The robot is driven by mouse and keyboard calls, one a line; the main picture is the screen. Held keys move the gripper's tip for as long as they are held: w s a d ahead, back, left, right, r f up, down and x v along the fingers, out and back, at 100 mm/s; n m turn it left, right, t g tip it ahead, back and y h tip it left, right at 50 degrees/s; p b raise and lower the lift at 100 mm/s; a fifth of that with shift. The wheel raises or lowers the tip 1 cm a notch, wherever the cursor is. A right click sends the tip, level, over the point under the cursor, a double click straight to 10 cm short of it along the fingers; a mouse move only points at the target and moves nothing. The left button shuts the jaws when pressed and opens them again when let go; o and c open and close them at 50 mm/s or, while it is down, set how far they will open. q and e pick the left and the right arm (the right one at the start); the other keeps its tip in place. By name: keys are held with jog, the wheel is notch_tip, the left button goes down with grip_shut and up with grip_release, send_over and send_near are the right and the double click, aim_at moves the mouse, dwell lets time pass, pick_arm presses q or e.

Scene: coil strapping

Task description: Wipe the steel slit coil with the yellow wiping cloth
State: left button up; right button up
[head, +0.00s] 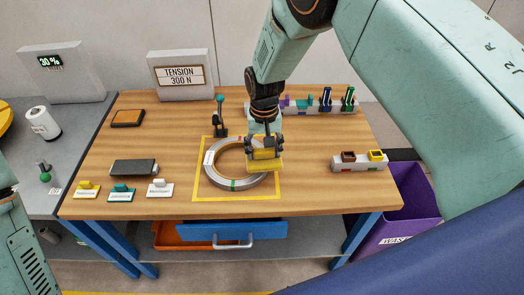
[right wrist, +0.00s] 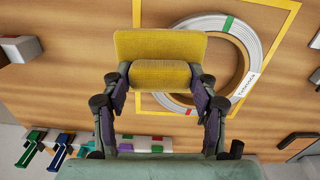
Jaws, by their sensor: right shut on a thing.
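The steel slit coil (head: 213,174) lies flat as a grey ring with a green strap mark, inside a yellow square outline on the wooden table. It also shows in the right wrist view (right wrist: 254,52), with a green band, a red mark and a white label. My right gripper (head: 264,148) points down over the coil's right side, shut on the yellow wiping cloth (head: 265,163). In the right wrist view the cloth (right wrist: 160,46) is a folded pad between the fingers, hiding part of the ring. Whether it touches the coil I cannot tell. My left gripper is out of view.
A black-and-teal upright tool (head: 220,118) stands just behind the coil. A rack of coloured tools (head: 318,107) is at the back right, and a grey two-slot block (head: 360,163) at the right. Small labelled holders (head: 122,192) line the front left. A purple bin (head: 405,210) stands off the right edge.

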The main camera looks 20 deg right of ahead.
jog(key=shift+r+p, duration=0.35)
jog(key=shift+r, duration=0.4)
notch_tip(320, 180, up, 2)
jog(key=shift+s+r+p, duration=0.15)
jog(key=shift+r+p, duration=0.1)
jog(key=shift+p, duration=0.75)
jog(key=shift+a+r+p, duration=0.1)
jog(key=shift+r+p, duration=0.2)
jog(key=shift+f, duration=0.1)
